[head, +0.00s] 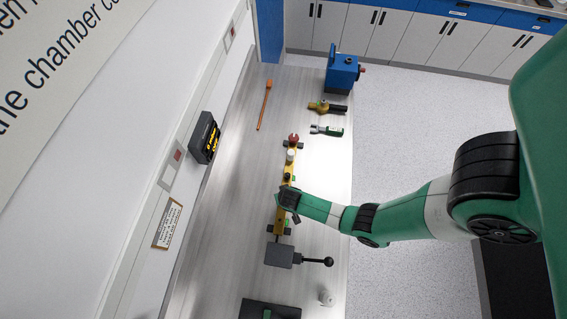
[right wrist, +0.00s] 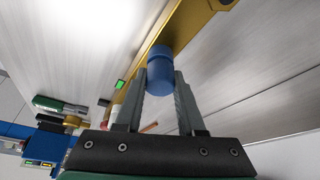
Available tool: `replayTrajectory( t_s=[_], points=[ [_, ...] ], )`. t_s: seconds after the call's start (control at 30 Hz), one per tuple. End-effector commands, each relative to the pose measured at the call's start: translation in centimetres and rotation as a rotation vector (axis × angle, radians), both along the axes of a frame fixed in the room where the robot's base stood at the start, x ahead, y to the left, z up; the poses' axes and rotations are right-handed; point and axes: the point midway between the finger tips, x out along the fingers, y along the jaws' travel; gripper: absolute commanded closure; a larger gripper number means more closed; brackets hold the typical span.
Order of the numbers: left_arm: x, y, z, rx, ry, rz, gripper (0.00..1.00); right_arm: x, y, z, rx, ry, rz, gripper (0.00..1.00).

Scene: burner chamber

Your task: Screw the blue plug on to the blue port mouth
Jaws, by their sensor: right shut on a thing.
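The blue plug (right wrist: 160,76) is a short blue cylinder between the two fingers of my right gripper (right wrist: 161,86) in the right wrist view. The gripper is shut on it. A blue ring (right wrist: 159,51) shows at its far end, against the yellow bar (right wrist: 204,16); I cannot tell whether this is the port mouth or part of the plug. In the head view my right gripper (head: 288,208) is over the yellow bar (head: 281,224), and hides the plug and that part of the bar. My left gripper is not in view.
Along the bar stand a red fitting (head: 293,139) and a white one (head: 291,155). A grey block with a black-knobbed lever (head: 281,255) is at its near end. A blue device (head: 341,74), a green-handled tool (head: 327,130) and an orange rod (head: 265,105) lie farther back. The bench left of the bar is clear.

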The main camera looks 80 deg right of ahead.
Motion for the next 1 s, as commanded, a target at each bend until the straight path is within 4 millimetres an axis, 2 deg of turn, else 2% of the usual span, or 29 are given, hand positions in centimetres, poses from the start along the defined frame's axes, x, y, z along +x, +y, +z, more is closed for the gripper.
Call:
replayTrajectory(
  t_s=[0.1, 0.43, 0.47, 0.6, 0.63, 0.83, 0.93, 1.0],
  points=[
    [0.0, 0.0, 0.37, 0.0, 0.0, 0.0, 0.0, 0.07, 0.0, 0.08, -0.001, -0.002, -0.048, 1.0],
    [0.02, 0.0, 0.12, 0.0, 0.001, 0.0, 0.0, 0.04, -0.02, -0.15, 0.001, -0.003, -0.05, 1.0],
    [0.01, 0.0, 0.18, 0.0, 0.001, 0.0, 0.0, 0.04, -0.02, -0.08, 0.001, -0.003, -0.05, 0.56],
    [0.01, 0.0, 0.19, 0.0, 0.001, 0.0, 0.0, 0.01, -0.02, -0.09, 0.0, -0.002, -0.05, 0.31],
    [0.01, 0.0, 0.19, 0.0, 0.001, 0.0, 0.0, 0.01, -0.02, -0.09, 0.0, -0.002, -0.05, 0.27],
    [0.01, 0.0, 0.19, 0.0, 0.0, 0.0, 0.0, 0.01, -0.02, -0.09, 0.0, -0.002, -0.05, 0.27],
    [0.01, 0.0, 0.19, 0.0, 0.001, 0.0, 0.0, 0.0, -0.02, -0.09, 0.0, -0.002, -0.05, 0.11],
    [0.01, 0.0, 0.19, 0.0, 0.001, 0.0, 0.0, 0.01, -0.01, -0.09, 0.0, -0.002, -0.05, 0.07]
  ],
)
